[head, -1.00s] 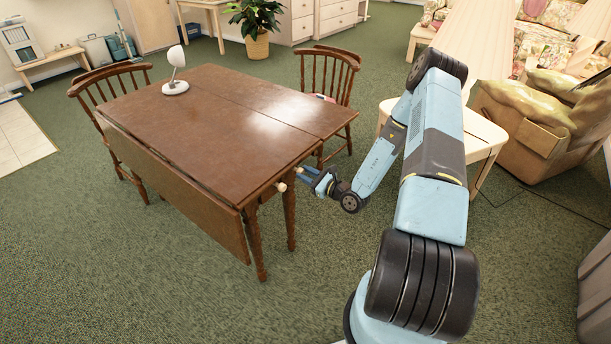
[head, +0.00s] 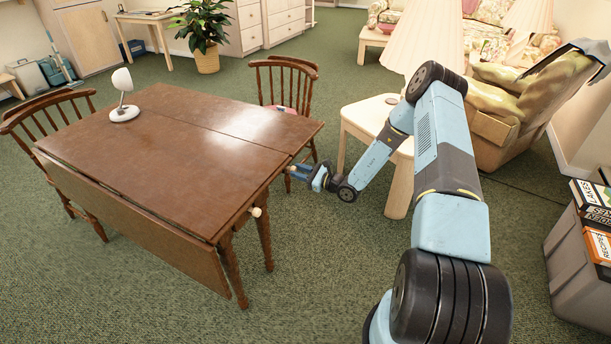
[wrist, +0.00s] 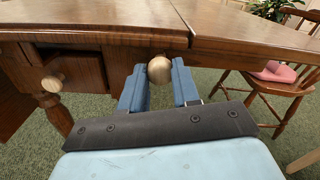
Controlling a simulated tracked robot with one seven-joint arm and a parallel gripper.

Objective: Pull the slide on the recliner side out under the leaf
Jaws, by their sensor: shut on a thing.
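The brown drop-leaf table (head: 150,150) stands at left in the head view. Its recliner-side leaf (head: 245,122) is up, roughly level with the top, and the opposite leaf (head: 130,215) hangs down. My gripper (head: 293,170) is at the table's near right end, under the edge of the raised leaf. In the wrist view its two blue fingers (wrist: 160,85) stand on both sides of a round brass-coloured knob (wrist: 159,69), shut on it. The slide behind this knob is mostly hidden. A second knob (wrist: 53,82) shows at left on the table's end, also in the head view (head: 256,212).
A pale side table (head: 370,115) and the recliner (head: 510,110) are behind my arm. A white lamp (head: 123,95) stands on the tabletop. Carpet in front is clear.

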